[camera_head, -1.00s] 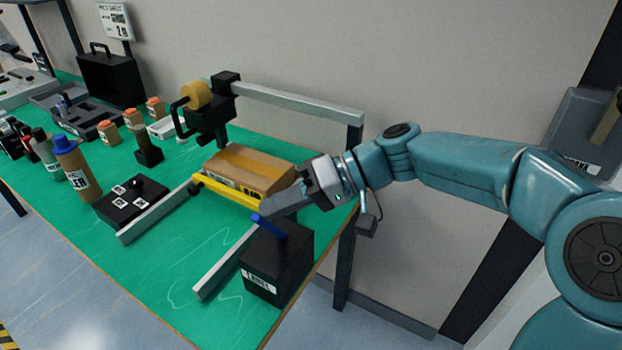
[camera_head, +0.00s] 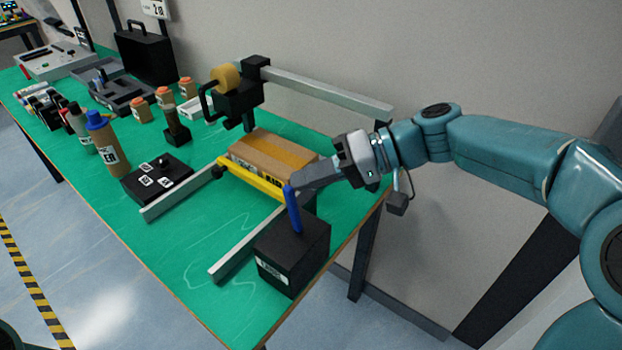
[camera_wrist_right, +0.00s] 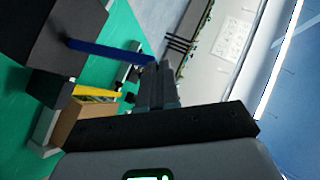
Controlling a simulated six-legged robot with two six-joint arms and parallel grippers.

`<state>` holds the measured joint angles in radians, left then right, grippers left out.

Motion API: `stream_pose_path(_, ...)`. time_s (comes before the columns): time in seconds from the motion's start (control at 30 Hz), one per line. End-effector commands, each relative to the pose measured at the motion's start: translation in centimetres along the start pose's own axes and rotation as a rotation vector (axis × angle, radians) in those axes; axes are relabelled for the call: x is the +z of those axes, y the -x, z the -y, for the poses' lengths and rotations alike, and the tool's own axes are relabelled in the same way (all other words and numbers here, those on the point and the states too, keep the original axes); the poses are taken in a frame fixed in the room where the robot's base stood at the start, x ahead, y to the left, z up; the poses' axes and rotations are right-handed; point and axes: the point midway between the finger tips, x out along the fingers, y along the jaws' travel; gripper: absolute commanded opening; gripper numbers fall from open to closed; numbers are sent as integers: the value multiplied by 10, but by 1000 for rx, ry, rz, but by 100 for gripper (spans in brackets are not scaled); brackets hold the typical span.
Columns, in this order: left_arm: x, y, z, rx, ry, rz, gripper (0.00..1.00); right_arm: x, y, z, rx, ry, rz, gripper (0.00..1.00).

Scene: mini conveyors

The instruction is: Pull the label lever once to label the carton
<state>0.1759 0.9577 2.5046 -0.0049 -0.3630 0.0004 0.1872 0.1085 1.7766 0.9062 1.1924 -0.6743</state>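The blue label lever (camera_head: 293,208) stands nearly upright on a black box (camera_head: 293,257) with a white label, at the front right of the bench. My right gripper (camera_head: 294,187) is at the lever's top end, its fingers close together. In the right wrist view the lever (camera_wrist_right: 105,50) ends beside the fingers (camera_wrist_right: 157,70), not visibly between them; I cannot tell whether they touch. The carton (camera_head: 270,155) lies behind the lever, with a tape-coloured band along its top and dark print on its front side. My left gripper is not in view.
A yellow bar (camera_head: 253,180) runs along the carton's front. A tape dispenser (camera_head: 232,95) hangs from a metal rail left of the carton. A black button box (camera_head: 157,179) and bottles stand further left. The green bench top (camera_head: 205,235) is clear between the metal rails.

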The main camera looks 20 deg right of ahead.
Motion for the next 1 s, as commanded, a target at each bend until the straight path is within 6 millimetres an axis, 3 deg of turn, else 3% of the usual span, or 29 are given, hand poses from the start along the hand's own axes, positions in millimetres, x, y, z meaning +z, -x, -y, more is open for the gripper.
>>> stream_pose_path(0.5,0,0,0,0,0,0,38,1,84,0,1,0,-4,0)
stream_pose_path(0.7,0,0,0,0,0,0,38,1,97,-1,0,0,0,0)
stream_pose_path(1.0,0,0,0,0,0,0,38,1,98,-2,0,0,0,0)
